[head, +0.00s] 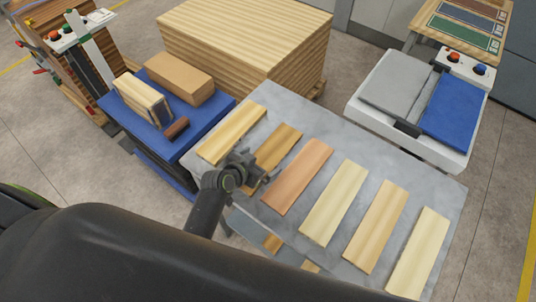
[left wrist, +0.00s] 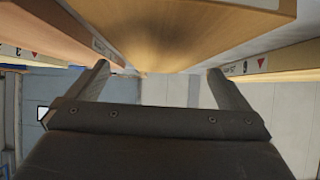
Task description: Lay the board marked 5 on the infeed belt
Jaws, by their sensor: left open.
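Several boards lie side by side on a grey table in the head view; no numbers are readable there. My left gripper (head: 258,176) is open at the near end of the second board from the left (head: 277,145). In the left wrist view, a wide board (left wrist: 160,12) spans the top, above and between the open fingers (left wrist: 158,78). Its mark does not show. The board at right (left wrist: 282,68) carries a label with a 6 and a red triangle. No board marked 5 can be picked out. A belt-like blue surface (head: 452,110) lies on a white machine; I cannot tell if it is the infeed belt.
The grey table (head: 335,140) has narrow gaps between boards. A blue-topped cart (head: 207,112) at left carries boxes and a brown roller-like piece (head: 175,129). A large wood stack (head: 245,40) stands behind. The white machine (head: 375,117) with buttons stands at right, beyond a floor gap.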

